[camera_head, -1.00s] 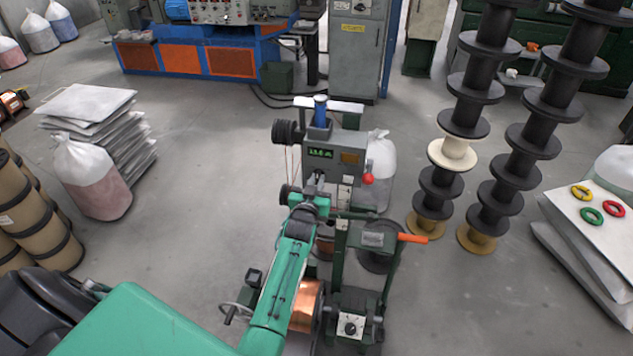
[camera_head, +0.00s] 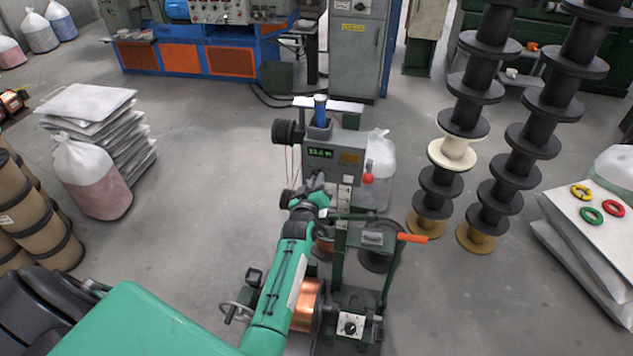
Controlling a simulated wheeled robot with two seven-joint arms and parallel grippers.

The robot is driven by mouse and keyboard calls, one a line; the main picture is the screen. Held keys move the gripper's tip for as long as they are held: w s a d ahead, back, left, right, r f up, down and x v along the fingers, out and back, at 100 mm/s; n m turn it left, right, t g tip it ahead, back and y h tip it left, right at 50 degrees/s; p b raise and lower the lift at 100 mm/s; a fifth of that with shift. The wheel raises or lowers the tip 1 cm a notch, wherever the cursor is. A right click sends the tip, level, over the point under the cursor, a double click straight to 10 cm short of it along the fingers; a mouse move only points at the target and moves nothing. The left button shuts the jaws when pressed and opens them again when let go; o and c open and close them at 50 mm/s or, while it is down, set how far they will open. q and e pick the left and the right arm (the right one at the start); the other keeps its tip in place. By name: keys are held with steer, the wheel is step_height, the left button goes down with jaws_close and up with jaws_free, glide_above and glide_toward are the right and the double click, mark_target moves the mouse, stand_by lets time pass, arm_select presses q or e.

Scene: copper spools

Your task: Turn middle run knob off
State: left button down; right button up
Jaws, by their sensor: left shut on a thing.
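The grey winding machine (camera_head: 325,155) stands in the middle, with a green digital display, an orange panel and a red ball knob (camera_head: 367,179) on its right side. My left arm reaches up from the bottom, and my left gripper (camera_head: 318,183) is at the lower left of the machine's front panel. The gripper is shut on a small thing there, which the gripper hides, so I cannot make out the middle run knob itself. Another dial (camera_head: 350,328) sits on a white plate low on the stand. My right gripper is not in view.
An orange handle (camera_head: 412,238) sticks out to the right of the stand. A copper spool (camera_head: 307,305) lies beside my forearm. Stacks of black spools (camera_head: 482,95) stand at right. Stacked sheets (camera_head: 88,104) and a bag (camera_head: 92,182) stand at left. The floor between is clear.

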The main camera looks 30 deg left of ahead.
arm_select(q)
steer(key=shift+f, duration=0.1)
stand_by(0.3)
steer(key=c, duration=1.4)
jaws_free()
steer(key=shift+c, duration=0.2)
steer(key=p+v, duration=0.6)
steer(key=v, duration=0.7)
steer(key=shift+s, duration=0.4)
steer(key=shift+d, duration=0.1)
